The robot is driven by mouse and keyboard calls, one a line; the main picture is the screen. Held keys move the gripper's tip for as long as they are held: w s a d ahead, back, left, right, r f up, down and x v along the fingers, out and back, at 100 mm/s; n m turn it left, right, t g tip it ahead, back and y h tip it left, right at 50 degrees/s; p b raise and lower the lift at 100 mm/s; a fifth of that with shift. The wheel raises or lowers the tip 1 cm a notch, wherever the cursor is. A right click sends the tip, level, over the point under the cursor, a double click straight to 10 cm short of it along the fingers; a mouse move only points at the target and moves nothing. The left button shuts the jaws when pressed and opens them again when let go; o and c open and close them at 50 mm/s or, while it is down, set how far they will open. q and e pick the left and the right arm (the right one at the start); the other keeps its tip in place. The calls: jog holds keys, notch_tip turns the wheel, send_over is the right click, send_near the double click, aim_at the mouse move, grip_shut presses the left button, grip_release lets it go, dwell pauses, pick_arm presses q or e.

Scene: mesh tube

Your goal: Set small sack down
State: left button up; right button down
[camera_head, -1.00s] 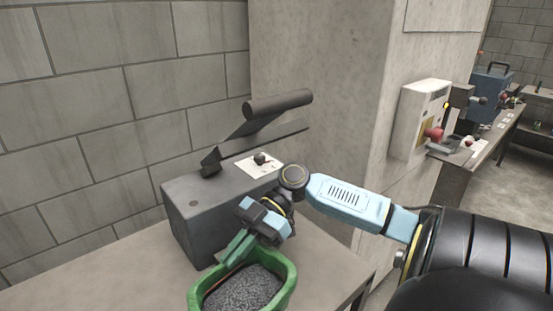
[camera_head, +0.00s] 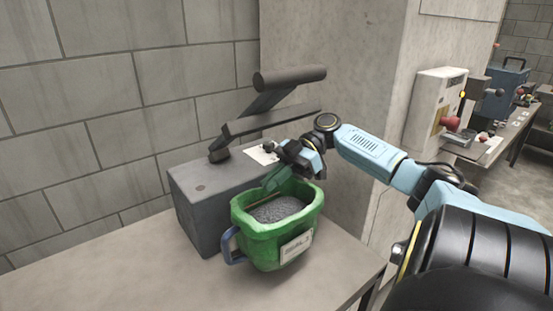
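The small sack (camera_head: 262,244) is green and open at the top, with grey granules inside, a white label on its front and a blue handle on its left side. It appears upright. My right gripper (camera_head: 281,172) is at the back rim of the sack and looks shut on its green edge; the fingertips are partly hidden. The sack shows in front of the grey machine box, over the table (camera_head: 120,275). I cannot tell whether its base touches the tabletop. My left gripper is not in view.
A grey machine box (camera_head: 200,211) with a dark lever arm (camera_head: 270,120) above it stands behind the sack, against a block wall. The table is bare to the left and front. A concrete pillar rises behind my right arm. A white control box (camera_head: 432,105) hangs on the pillar.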

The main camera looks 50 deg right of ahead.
aim_at(273, 205)
jog(key=shift+f, duration=1.55)
jog(key=shift+f+b, duration=0.6)
jog(key=shift+f, duration=1)
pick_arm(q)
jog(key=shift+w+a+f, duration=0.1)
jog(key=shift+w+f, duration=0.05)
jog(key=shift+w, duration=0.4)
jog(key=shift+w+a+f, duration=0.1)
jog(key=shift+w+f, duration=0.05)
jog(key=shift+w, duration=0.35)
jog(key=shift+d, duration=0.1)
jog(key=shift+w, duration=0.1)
pick_arm(e)
jog(key=c, duration=1.6)
grip_release()
jog(key=shift+f, duration=0.1)
